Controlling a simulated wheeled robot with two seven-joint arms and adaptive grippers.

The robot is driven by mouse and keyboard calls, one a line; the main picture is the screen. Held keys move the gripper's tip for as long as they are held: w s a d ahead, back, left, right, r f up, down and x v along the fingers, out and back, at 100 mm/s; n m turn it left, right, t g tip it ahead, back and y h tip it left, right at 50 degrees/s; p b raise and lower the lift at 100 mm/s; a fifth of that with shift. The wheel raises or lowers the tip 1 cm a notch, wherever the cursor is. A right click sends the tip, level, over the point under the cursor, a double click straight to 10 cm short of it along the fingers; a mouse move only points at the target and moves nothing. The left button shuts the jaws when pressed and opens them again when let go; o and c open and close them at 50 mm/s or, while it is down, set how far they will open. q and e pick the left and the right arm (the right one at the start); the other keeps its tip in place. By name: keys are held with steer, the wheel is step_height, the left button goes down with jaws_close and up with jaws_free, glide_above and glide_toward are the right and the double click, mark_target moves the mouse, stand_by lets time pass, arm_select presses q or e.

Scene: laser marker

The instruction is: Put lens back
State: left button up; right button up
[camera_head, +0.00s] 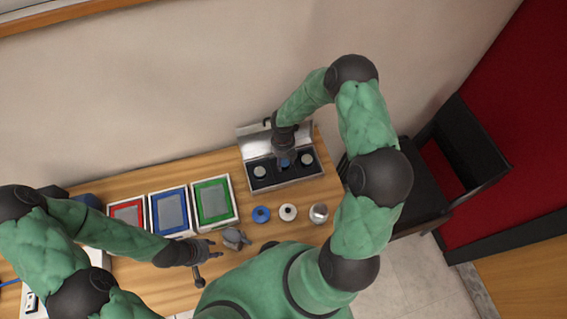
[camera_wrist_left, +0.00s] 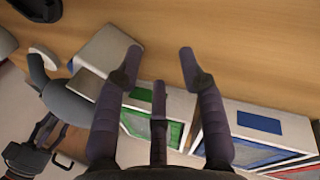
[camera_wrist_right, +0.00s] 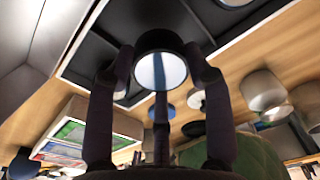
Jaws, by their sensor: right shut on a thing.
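My right gripper (camera_head: 285,156) is shut on a lens (camera_wrist_right: 161,68) with a dark rim and a pale glassy face. It is over the middle of the open lens case (camera_head: 270,186), which has a black inside and a silver lid. A lens (camera_head: 259,171) sits in the case's left part and another lens (camera_head: 308,159) in its right part. Whether the held lens touches the case's middle slot is hidden by the gripper. My left gripper (camera_head: 212,248) is open and empty, low above the table beside a grey device (camera_head: 234,238).
Red (camera_head: 128,214), blue (camera_head: 171,212) and green (camera_head: 213,202) framed trays stand left of the case. A blue round part (camera_head: 261,214), a white ring (camera_head: 288,212) and a metal cup (camera_head: 319,212) stand in front of the case. A dark chair (camera_head: 435,175) is at the right.

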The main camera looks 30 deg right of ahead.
mark_target(284, 160)
steer(key=shift+w+d+f, duration=0.1)
steer(key=shift+w+f, duration=0.05)
steer(key=shift+f, duration=0.8)
steer(key=shift+w+f, duration=0.1)
steer(key=shift+f, duration=0.8)
steer(key=shift+s, duration=0.1)
steer(key=o, duration=1.3)
steer(key=shift+f, duration=0.15)
steer(key=r, duration=1.2)
steer(key=shift+w+r, duration=0.2)
steer(key=shift+w, duration=0.1)
